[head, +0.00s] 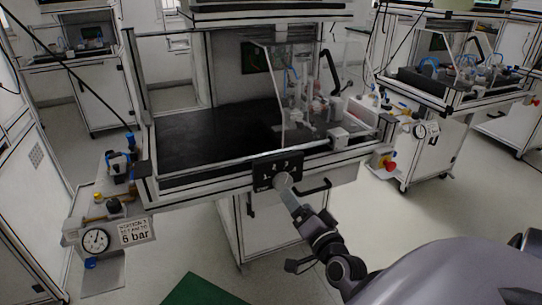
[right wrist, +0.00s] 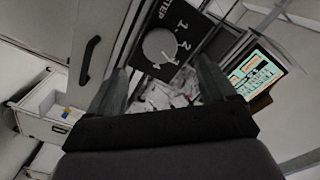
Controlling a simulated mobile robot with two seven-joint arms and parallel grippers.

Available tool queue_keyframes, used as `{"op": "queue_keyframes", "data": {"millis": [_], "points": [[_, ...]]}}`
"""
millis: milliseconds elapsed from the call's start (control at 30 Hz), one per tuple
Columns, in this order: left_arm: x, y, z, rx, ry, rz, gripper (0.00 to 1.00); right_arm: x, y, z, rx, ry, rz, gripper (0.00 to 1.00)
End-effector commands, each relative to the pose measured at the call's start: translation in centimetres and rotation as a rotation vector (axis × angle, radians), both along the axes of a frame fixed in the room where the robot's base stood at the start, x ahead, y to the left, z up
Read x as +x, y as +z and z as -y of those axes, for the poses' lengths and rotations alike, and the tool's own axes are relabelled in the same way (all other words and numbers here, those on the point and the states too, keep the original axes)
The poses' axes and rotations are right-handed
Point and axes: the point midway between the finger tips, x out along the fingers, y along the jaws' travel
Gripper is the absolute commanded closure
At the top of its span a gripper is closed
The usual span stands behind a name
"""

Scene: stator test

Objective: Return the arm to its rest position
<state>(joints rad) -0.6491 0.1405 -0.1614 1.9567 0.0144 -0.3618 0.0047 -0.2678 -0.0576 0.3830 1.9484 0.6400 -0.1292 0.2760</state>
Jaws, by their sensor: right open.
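My right arm comes in from the lower right in the head view, and its gripper (head: 300,208) is in front of a test bench, close to a black panel (head: 266,168) with a round grey knob (head: 284,181). In the right wrist view the two dark fingers of the right gripper (right wrist: 165,82) are apart with nothing between them. The panel (right wrist: 188,22) and the knob (right wrist: 160,45) show just beyond the fingertips. I cannot tell for sure whether a finger touches the knob. My left gripper is not in view.
The bench has a dark top (head: 210,135), a clear shield and a fixture on its right. A black handle (head: 314,188) is beside the panel. A pressure gauge (head: 96,240) is at lower left and a red button (head: 388,165) at right. Open floor lies below.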

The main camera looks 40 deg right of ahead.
Motion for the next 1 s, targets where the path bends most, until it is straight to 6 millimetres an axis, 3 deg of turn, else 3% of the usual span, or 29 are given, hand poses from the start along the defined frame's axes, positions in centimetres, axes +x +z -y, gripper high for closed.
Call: {"op": "queue_keyframes", "data": {"millis": [233,333,467,567,700,833,1000], "points": [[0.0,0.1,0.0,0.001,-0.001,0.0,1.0,0.0,0.0,-0.1,-0.005,0.004,-0.005,0.16],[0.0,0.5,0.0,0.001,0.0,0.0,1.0,-0.1,-0.7,-1.4,-0.05,0.042,-0.053,0.16],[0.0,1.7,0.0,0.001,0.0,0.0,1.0,-1.2,-3.2,-5.9,-0.215,0.177,-0.214,0.16],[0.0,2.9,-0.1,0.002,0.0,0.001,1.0,-3.5,-6.2,-10.3,-0.388,0.327,-0.365,0.16],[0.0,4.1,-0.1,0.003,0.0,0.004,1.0,-8.0,-9.9,-15.8,-0.608,0.535,-0.531,0.16],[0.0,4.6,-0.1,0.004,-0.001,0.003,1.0,-11.6,-12.0,-18.8,-0.746,0.67,-0.616,0.16],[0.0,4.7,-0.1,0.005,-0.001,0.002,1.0,-13.6,-13.0,-20.4,-0.819,0.742,-0.653,0.16]]}}
